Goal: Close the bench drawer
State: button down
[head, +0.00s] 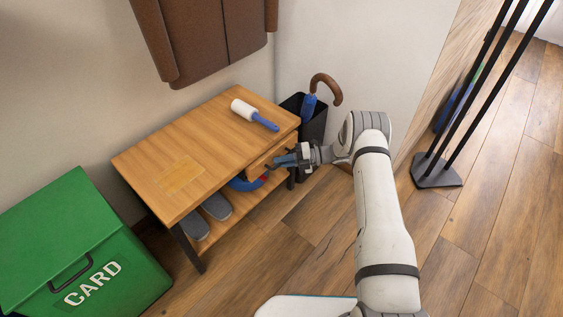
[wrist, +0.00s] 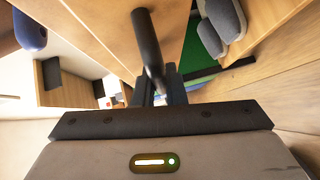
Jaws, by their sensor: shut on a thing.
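The wooden bench (head: 215,135) stands against the wall in the head view. Its drawer (head: 262,157) is under the right end of the top, and its front appears to stand out a little from the bench; how far is hard to tell. My gripper (head: 283,161) is at the drawer front, partly covering it. In the wrist view, the dark bar handle (wrist: 148,42) runs down between the fingers of my gripper (wrist: 156,92), which are shut on it. The drawer's wooden front (wrist: 108,28) shows beside the handle. The drawer's inside is hidden.
A lint roller (head: 255,115) lies on the bench top. Grey slippers (head: 207,215) sit on the lower shelf. A black bin (head: 312,125) with an umbrella (head: 322,88) stands right of the bench, a green card box (head: 85,240) left. Floor in front is clear.

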jog(key=shift+a, duration=0.1)
jog(key=shift+w+a+b, duration=0.45)
jog(key=shift+w+a, duration=0.3)
jog(key=shift+a, duration=0.15)
jog(key=c, duration=1.8)
grip_release()
jog(key=shift+o, duration=0.2)
jog(key=shift+w+r, duration=0.1)
jog(key=s+f+p+v, duration=0.1)
jog(key=v, duration=0.6)
jog(key=shift+w+d+r+p, duration=0.35)
jog(key=shift+w+d+p, duration=0.05)
jog(key=shift+w+d, duration=0.1)
jog(key=shift+s, duration=0.15)
